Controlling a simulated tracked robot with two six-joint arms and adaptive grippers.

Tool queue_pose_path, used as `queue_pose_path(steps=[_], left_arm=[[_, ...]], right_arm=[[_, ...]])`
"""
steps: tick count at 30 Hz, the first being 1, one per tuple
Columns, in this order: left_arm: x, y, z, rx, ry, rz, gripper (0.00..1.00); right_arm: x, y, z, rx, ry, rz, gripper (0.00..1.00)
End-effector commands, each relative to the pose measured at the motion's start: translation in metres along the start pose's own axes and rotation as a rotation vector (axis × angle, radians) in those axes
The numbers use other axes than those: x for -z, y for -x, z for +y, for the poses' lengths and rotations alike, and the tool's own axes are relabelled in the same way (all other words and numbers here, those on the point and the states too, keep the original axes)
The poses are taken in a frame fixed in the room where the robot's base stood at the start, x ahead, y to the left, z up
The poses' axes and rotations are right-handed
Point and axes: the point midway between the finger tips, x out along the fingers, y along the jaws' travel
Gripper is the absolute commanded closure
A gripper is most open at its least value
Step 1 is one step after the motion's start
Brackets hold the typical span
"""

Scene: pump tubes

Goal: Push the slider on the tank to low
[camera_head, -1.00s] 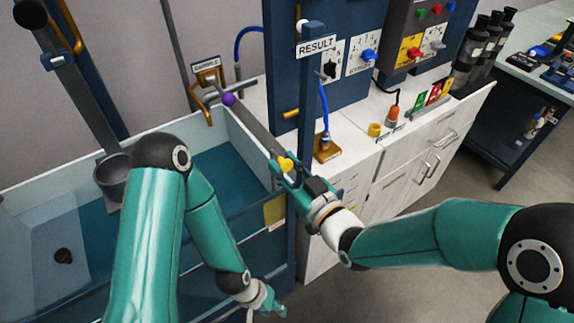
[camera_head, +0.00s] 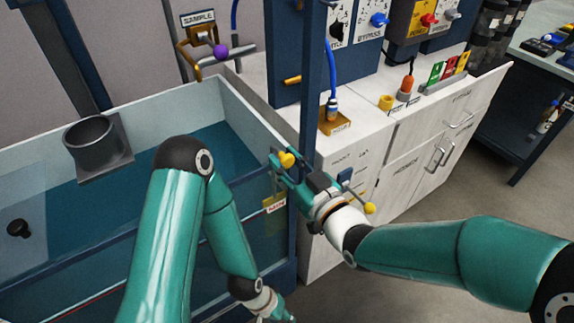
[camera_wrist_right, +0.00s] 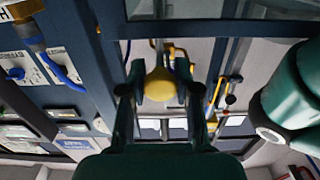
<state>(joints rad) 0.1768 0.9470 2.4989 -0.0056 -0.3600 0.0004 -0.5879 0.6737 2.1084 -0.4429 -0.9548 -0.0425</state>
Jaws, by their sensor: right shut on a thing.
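The tank (camera_head: 255,118) stands at the left, with blue-green liquid inside. A yellow knob (camera_head: 287,160) sits at its right corner beside the dark blue post; I take it to be the slider's knob. My right gripper (camera_head: 283,163) is shut on this knob. In the right wrist view the yellow knob (camera_wrist_right: 160,85) lies between the two dark fingers. A yellow label reading MIN (camera_head: 274,203) is on the tank below the knob. My left gripper (camera_head: 275,308) hangs low at the bottom edge, partly cut off; its fingers are unclear.
The dark blue post (camera_head: 309,90) rises right beside my right gripper. A second yellow ball (camera_head: 369,208) shows just right of that gripper. A white cabinet (camera_head: 400,150) with a blue panel stands behind. A purple ball handle (camera_head: 221,51) is at the SAMPLE tap.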

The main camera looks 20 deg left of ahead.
Motion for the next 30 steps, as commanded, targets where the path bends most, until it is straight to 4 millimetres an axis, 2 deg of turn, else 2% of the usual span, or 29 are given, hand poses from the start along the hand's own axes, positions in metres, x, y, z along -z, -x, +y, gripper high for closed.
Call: queue_pose_path(steps=[1, 10, 11, 15, 25, 30], left_arm=[[0.0, -0.003, -0.001, 0.0, 0.0, 0.0, 0.6], [0.0, -0.001, -0.001, 0.0, 0.0, 0.001, 0.6], [0.0, -0.001, -0.001, 0.0, 0.0, 0.001, 0.6], [0.0, -0.002, -0.001, 0.0, 0.0, 0.001, 0.6], [0.0, -0.001, 0.0, 0.0, 0.0, 0.001, 0.6], [0.0, -0.001, 0.0, 0.0, 0.0, 0.001, 0.6]], right_arm=[[-0.006, 0.0, -0.001, 0.001, -0.002, -0.008, 1.0], [-0.007, 0.0, -0.001, 0.001, -0.005, -0.016, 1.0], [-0.007, 0.0, -0.001, 0.001, -0.005, -0.016, 0.64], [-0.006, 0.0, -0.001, 0.001, -0.005, -0.012, 0.43], [-0.004, 0.002, -0.001, 0.001, -0.003, -0.007, 0.43], [-0.004, 0.017, 0.0, 0.0, -0.004, -0.008, 0.43]])
